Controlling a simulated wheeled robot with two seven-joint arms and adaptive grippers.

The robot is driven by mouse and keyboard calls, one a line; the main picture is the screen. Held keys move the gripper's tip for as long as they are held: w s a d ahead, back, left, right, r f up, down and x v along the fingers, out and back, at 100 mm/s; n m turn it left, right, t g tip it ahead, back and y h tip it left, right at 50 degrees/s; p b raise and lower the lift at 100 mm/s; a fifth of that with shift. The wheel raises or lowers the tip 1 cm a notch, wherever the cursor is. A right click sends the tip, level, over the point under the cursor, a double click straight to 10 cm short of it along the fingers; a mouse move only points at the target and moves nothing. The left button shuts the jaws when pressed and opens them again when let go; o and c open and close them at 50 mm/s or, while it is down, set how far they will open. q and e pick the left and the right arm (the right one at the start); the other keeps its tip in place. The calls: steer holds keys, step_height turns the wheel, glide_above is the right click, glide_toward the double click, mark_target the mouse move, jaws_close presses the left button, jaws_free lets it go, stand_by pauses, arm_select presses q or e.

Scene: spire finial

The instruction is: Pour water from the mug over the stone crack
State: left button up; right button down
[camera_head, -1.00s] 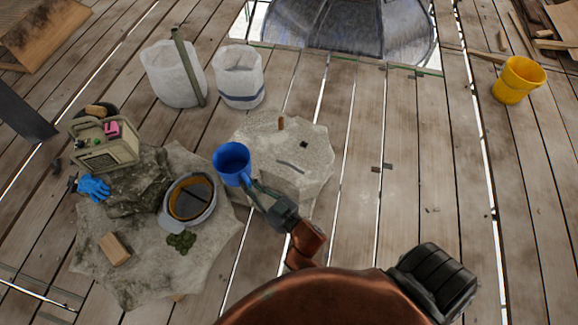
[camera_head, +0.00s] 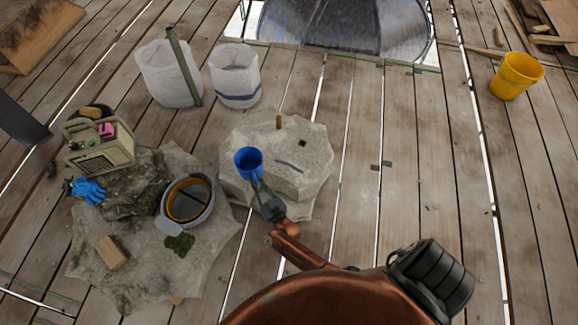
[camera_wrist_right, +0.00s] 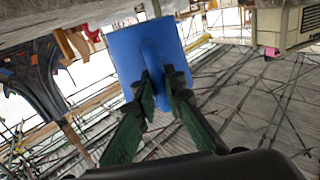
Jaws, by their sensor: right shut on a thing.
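A blue mug (camera_head: 248,163) is held by my right gripper (camera_head: 262,190), which is shut on it. The mug also shows in the right wrist view (camera_wrist_right: 138,48), with the fingers (camera_wrist_right: 160,85) closed at its side. In the head view its open mouth faces up toward the camera; I cannot see any water. It appears over the left part of the pale stone block (camera_head: 312,150). The stone crack (camera_head: 289,167), a short dark slit on the block's top, lies just right of the mug. My left gripper is not in view.
A peg (camera_head: 279,122) and a small dark square hole (camera_head: 302,143) are on the block. To the left are a grey bucket (camera_head: 207,215), a radio (camera_head: 118,150) and blue gloves (camera_head: 88,190). A yellow bucket (camera_head: 516,76) stands far right.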

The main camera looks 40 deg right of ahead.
mark_target(259, 174)
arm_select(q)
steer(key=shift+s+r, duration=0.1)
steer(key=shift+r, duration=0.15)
arm_select(e)
steer(key=shift+d+f+m+h, duration=0.5)
steer(key=shift+d+f+h, duration=0.3)
steer(key=shift+d+f, duration=0.3)
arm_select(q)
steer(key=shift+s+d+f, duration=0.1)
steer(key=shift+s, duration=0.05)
arm_select(e)
steer(key=shift+s+f, duration=0.1)
steer(key=shift+s, duration=0.1)
